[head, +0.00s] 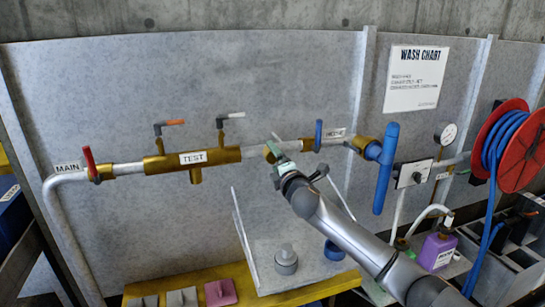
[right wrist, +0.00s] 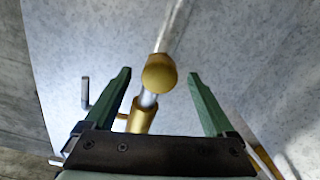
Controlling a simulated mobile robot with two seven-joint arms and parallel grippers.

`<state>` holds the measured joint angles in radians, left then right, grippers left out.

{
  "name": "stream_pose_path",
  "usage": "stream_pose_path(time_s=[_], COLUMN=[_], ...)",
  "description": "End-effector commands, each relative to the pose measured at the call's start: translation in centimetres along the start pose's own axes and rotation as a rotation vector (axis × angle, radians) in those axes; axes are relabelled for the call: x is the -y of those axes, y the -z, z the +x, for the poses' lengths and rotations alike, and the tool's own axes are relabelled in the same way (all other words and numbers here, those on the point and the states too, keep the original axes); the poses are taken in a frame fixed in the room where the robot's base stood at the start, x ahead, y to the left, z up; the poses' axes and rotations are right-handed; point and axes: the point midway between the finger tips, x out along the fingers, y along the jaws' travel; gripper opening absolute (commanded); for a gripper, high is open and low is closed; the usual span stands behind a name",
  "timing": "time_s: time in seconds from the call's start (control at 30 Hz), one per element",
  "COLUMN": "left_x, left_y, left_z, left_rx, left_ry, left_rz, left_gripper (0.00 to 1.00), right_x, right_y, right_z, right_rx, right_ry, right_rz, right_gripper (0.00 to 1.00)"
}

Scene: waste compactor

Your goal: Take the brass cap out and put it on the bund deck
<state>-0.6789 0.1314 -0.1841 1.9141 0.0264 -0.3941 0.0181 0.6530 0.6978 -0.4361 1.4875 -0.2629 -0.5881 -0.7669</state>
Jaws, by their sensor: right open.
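A rounded brass cap (right wrist: 159,73) sits on the pipe line, between the fingertips of my right gripper (right wrist: 160,76) in the right wrist view. The fingers are apart, with a gap on each side of the cap. My left gripper is not in view.
A grey stepped fitting (head: 286,258) and a blue ring (head: 334,250) stand on the deck. Pink and grey blocks (head: 220,292) lie on a yellow ledge. Valve levers and a blue handle (head: 385,168) stick out along the pipe. A hose reel (head: 515,150) is at right.

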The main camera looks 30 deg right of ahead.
Motion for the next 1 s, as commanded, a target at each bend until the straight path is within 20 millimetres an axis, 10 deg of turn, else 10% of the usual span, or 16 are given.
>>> stream_pose_path(time_s=[0.33, 1.0], left_x=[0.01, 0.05], left_y=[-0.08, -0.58], left_z=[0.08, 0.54], left_rx=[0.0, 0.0], left_ry=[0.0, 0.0], left_rz=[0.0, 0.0], left_gripper=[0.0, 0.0], right_x=[0.09, -0.09], right_y=[0.07, 0.02], right_z=[-0.01, -0.01], right_rx=[-0.001, -0.001], right_ry=[0.001, 0.001], right_rz=[0.026, 0.961], right_gripper=[0.85, 0.85])
